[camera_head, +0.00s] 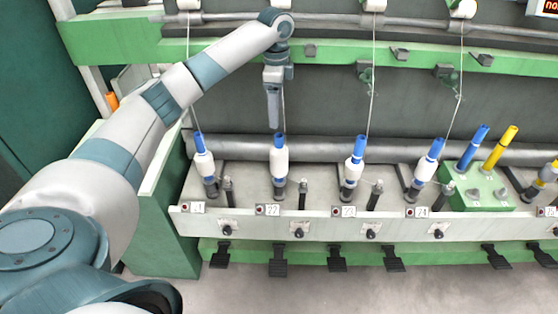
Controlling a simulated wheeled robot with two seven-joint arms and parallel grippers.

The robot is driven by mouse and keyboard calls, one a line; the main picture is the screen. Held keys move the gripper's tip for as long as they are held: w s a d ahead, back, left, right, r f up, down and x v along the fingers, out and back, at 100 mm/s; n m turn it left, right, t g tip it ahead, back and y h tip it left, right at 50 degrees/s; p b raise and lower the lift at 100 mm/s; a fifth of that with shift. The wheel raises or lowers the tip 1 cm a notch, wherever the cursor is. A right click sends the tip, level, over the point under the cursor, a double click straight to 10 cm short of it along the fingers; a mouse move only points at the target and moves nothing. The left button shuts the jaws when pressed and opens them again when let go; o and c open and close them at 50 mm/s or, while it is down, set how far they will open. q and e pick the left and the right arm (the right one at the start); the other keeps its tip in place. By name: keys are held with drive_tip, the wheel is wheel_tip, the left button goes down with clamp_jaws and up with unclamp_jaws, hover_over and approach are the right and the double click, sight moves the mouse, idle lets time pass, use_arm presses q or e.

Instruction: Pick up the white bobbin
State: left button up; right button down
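Several white bobbins on blue tubes stand in a row on the spindles of the machine. One white bobbin (204,164) is at the left, and a second white bobbin (278,158) is right of it. A third white bobbin (354,167) and a fourth white bobbin (424,168) follow to the right. My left gripper (273,125) points down just above the second bobbin's blue top. Its fingers show edge-on as one narrow shape, so I cannot tell their opening. Contact with the tube is not visible. My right gripper is out of view.
Threads (372,90) run down from above to the bobbins. A green block (482,192) at the right holds a blue tube (473,146) and a yellow tube (500,147). A grey roller (320,150) lies behind the row. Black pedals (337,258) hang below the front rail (330,226).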

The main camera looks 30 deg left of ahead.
sight(277, 136)
use_arm(q)
wheel_tip(277, 136, down, 10)
drive_tip(key=p, duration=0.3)
drive_tip(key=shift+f, duration=0.25)
drive_tip(key=shift+w+f, duration=0.1)
drive_tip(key=shift+f, duration=0.5)
drive_tip(key=shift+d+f+p, duration=0.1)
drive_tip(key=shift+f+p, duration=0.3)
drive_tip(key=shift+p, duration=0.15)
drive_tip(key=f, duration=0.1)
drive_tip(key=f+p, duration=0.1)
drive_tip(key=f, duration=0.1)
drive_tip(key=shift+w+d+f+p, duration=0.1)
drive_tip(key=shift+w+f+p, duration=0.2)
drive_tip(key=shift+f+p, duration=0.1)
drive_tip(key=shift+f, duration=0.3)
drive_tip(key=c, duration=1.7)
